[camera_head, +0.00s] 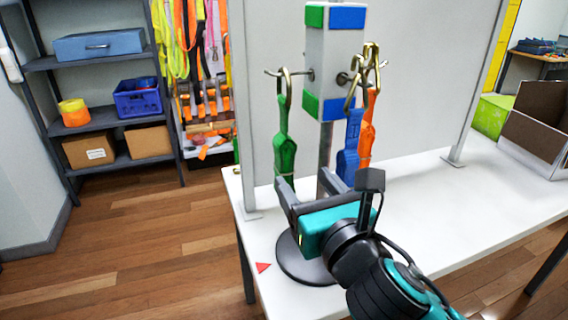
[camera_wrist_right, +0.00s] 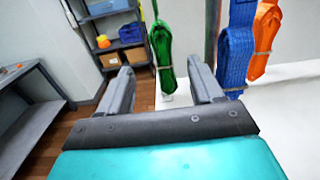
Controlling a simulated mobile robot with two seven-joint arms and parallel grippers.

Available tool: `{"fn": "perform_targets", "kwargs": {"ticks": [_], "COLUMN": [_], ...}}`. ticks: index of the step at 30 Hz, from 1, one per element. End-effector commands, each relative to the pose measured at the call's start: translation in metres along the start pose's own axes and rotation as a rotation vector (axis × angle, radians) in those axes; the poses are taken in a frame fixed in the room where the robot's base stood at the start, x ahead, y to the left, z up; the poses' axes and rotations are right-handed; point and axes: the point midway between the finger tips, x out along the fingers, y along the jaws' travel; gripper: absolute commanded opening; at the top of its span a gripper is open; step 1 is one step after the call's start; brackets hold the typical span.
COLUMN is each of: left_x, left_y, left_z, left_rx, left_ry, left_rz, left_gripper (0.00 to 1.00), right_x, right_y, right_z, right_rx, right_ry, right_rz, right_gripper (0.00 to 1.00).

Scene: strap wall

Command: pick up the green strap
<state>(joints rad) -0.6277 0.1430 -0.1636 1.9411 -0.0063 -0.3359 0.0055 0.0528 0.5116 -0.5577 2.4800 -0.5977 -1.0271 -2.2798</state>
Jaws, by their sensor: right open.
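The green strap (camera_head: 285,145) hangs by a metal hook from a peg on the left side of the post (camera_head: 325,70). In the right wrist view the green strap (camera_wrist_right: 164,55) hangs ahead, in line with the space between the fingers and nearer the right one. My left gripper is not in view.
A blue strap (camera_head: 348,145) and an orange strap (camera_head: 367,125) hang on the post's right side. The post stands on a round dark base (camera_head: 300,268) on the white table (camera_head: 430,215), with a grey panel (camera_head: 420,70) behind. A red triangle (camera_head: 263,267) lies near the table's edge.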

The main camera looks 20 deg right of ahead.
Motion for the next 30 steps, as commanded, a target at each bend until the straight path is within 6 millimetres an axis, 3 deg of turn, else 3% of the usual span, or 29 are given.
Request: {"fn": "perform_targets", "kwargs": {"ticks": [2, 9, 16, 24, 30], "left_x": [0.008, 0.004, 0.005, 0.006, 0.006], "left_y": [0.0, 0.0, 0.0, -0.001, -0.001], "left_z": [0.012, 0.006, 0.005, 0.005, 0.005], "left_rx": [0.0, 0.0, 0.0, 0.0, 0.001], "left_ry": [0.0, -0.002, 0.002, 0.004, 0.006], "left_rz": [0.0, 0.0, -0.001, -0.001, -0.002], "left_gripper": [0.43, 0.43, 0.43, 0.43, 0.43], "right_x": [0.011, 0.052, 0.069, 0.106, 0.112], "right_y": [0.0, 0.0, -0.001, -0.003, -0.003], "right_z": [-0.004, 0.0, -0.001, -0.002, -0.002], "right_rx": [0.002, 0.004, 0.007, 0.007, 0.004], "right_ry": [-0.006, 0.001, 0.001, 0.002, 0.003], "right_rz": [0.0, -0.001, -0.001, -0.001, 0.0], "right_gripper": [0.66, 0.66, 0.66, 0.66, 0.66]}}
